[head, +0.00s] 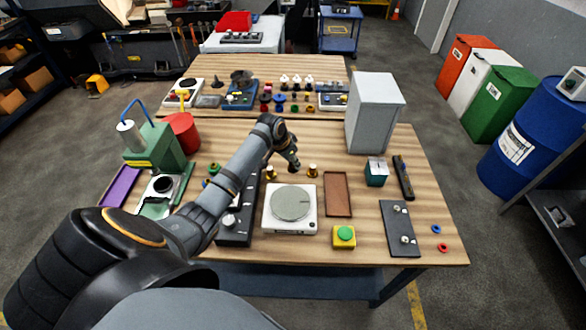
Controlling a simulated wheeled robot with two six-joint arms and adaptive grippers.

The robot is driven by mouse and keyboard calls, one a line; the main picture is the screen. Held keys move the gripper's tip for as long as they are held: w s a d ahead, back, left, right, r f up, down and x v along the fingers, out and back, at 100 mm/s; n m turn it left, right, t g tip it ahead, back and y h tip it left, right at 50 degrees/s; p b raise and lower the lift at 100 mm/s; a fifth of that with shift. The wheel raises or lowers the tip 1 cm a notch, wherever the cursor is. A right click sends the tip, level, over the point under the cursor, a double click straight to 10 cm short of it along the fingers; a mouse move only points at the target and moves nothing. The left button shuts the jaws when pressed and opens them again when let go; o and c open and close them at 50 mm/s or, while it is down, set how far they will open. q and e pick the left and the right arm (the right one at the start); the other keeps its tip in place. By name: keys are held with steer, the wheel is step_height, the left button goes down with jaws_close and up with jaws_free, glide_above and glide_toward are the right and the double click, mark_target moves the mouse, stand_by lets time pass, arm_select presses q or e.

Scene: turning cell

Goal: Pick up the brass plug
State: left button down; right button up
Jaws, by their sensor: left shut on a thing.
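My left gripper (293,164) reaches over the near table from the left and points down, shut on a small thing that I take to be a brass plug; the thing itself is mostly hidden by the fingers. One brass-coloured plug (312,171) stands upright just right of the gripper. Another brass-coloured piece (270,173) shows just left of the fingertips, partly beside my arm. I cannot tell how high the fingertips are above the table. My right gripper is not in view.
A white scale with a round plate (291,205) lies in front of the gripper, with a brown tray (338,194) beside it. A tall grey box (374,112) stands right. A green press (155,150) stands left. A yellow box with a green button (344,237) sits near the front edge.

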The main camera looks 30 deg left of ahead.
arm_select(q)
steer(key=s+d+r+b, duration=0.2)
steer(key=s+d+r, duration=0.5)
steer(key=s, duration=0.3)
steer(key=shift+s+d+r+b, duration=0.15)
steer(key=shift+d+r+b, duration=0.2)
steer(key=shift+r, duration=0.45)
steer(key=shift+a, duration=0.1)
